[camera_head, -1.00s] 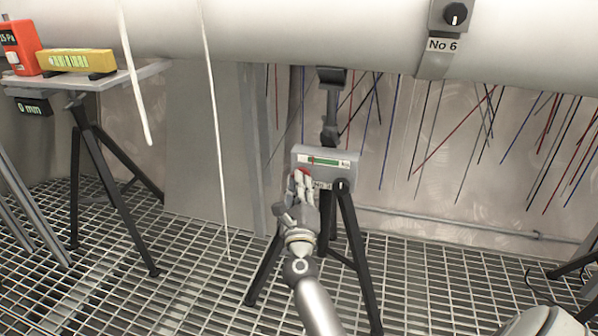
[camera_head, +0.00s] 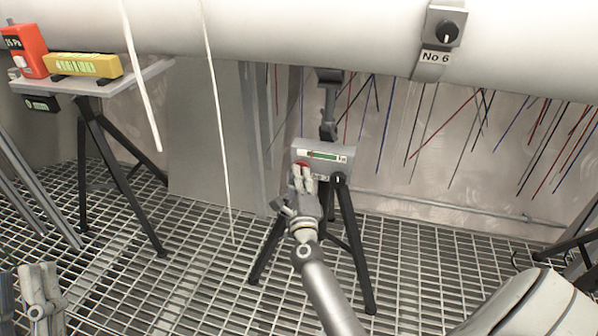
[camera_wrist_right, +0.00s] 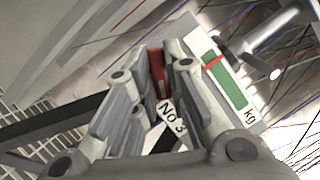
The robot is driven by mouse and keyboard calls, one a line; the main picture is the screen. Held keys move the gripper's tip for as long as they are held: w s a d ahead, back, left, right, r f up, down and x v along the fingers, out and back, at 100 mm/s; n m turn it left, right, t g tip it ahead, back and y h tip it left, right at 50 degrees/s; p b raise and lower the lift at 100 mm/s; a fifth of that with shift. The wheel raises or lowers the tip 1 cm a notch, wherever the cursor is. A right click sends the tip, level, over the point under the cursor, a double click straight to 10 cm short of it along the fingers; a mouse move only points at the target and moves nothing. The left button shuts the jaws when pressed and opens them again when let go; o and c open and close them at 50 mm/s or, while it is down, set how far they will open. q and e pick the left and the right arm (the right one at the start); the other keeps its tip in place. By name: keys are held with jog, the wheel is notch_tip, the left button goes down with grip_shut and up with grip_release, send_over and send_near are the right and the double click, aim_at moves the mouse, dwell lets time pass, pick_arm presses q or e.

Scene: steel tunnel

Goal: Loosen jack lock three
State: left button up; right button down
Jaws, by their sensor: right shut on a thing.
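The jack (camera_head: 323,155) stands on a black tripod under the big pipe, its grey box carrying a green-and-white gauge. In the right wrist view the gauge (camera_wrist_right: 228,75) reads "kg" and has a red mark across its green band. A tag (camera_wrist_right: 172,117) there reads "No 3". My right gripper (camera_head: 301,172) is at the box's lower left front, shut on the red lock (camera_wrist_right: 157,75). The fingers hide most of the lock. My left gripper (camera_head: 40,285) shows at the lower left, away from the jack; its opening is unclear.
A stand (camera_head: 95,85) at the left holds a yellow level (camera_head: 82,65) and a red instrument (camera_head: 24,50). A white cord (camera_head: 215,120) hangs left of the jack. A "No 6" knob bracket (camera_head: 437,35) is on the pipe. Grating covers the floor.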

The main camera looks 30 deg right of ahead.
pick_arm(q)
notch_tip(320, 180, down, 17)
jog(key=w+a+g+y+p, duration=0.2)
jog(key=g+y+p, duration=0.2)
jog(key=g, duration=0.7)
jog(key=s+a+f+g+y+p, duration=0.1)
jog(key=s+a+f+g+p, duration=0.1)
jog(key=s+f+g, duration=0.3)
jog(key=s+a+f+n+g+y+p, duration=0.1)
jog(key=s+f+g, duration=0.4)
jog(key=s, duration=0.5)
jog(key=shift+a+f+p, duration=0.25)
jog(key=shift+a+p, duration=0.2)
jog(key=shift+a, duration=0.8)
pick_arm(e)
jog(key=n+y, duration=0.1)
jog(key=n, duration=0.3)
jog(key=shift+a+g, duration=0.1)
jog(key=shift+g, duration=0.3)
pick_arm(q)
jog(key=shift+s, duration=0.1)
pick_arm(e)
jog(key=c, duration=1.5)
grip_release()
jog(key=shift+o, duration=0.2)
